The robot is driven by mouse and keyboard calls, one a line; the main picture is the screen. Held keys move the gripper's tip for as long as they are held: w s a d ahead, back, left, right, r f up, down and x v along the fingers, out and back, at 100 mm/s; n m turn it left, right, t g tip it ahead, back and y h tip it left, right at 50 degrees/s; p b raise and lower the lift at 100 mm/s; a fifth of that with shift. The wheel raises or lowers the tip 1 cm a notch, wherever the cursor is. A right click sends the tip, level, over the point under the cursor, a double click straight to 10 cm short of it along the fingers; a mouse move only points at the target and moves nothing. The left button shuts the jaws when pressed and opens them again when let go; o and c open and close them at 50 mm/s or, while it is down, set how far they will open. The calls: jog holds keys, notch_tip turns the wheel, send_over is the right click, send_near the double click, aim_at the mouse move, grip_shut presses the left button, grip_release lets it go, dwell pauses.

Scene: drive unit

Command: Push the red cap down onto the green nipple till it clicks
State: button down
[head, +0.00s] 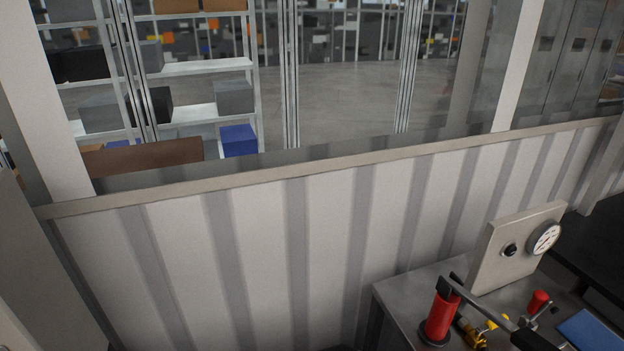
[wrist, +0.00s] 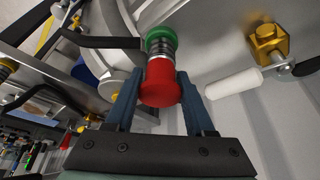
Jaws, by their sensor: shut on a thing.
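In the wrist view the red cap (wrist: 161,86) sits between the two blue-grey fingers of my gripper (wrist: 160,80), which is shut on it. The green nipple (wrist: 160,36) is straight beyond the cap, in line with it. A ribbed metal section (wrist: 160,50) shows between the red and the green. I cannot tell whether the cap is fully seated, as its far end faces away. In the head view a small red piece (head: 538,299) stands on the bench; I cannot tell if it is the cap. My gripper is not clear there.
A brass fitting (wrist: 266,42) and a white cylinder (wrist: 232,84) lie right of the cap. A dark bar (wrist: 100,40) reaches the nipple from the left. On the bench (head: 400,290) stand a larger red cylinder (head: 440,318), yellow parts (head: 472,334) and a gauge panel (head: 512,250).

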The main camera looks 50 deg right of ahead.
jog(key=shift+s+f, duration=0.1)
jog(key=shift+f, duration=0.05)
jog(key=shift+c, duration=0.9)
grip_release()
jog(key=b+v, duration=0.1)
jog(key=v, duration=1.2)
jog(key=shift+b, duration=0.35)
